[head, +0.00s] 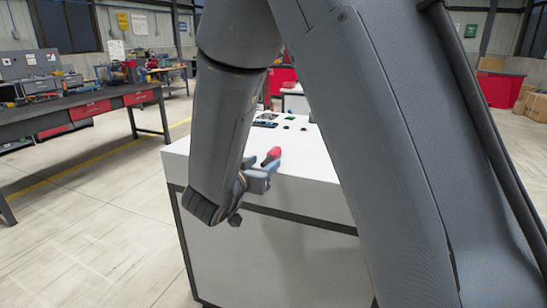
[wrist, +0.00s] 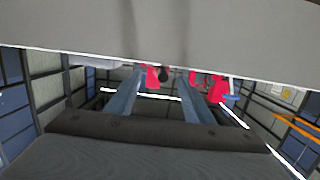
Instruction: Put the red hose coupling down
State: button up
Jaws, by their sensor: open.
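The red hose coupling (head: 271,156) lies on the white top of the cabinet (head: 312,160), close to its near edge, in the head view. My gripper (head: 258,174) is at that edge, with its fingers pointing toward the coupling. In the wrist view, my two gripper fingers (wrist: 160,88) are spread apart. A red piece with a dark round end, which looks like the coupling (wrist: 152,77), shows between the fingertips against the cabinet top. I cannot tell whether a finger touches it. My arm hides part of the cabinet top in the head view.
Several small dark, red and green items (head: 288,126) sit toward the back of the cabinet top. A workbench (head: 75,112) with red drawers stands at the left. A red bin (head: 498,90) and cardboard boxes (head: 530,102) are at the back right. Open floor lies at the left front.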

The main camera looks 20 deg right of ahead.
aim_at(267, 158)
jog(key=shift+x, duration=2.7)
jog(key=shift+a+r, duration=0.15)
jog(key=shift+r, duration=0.05)
grip_shut()
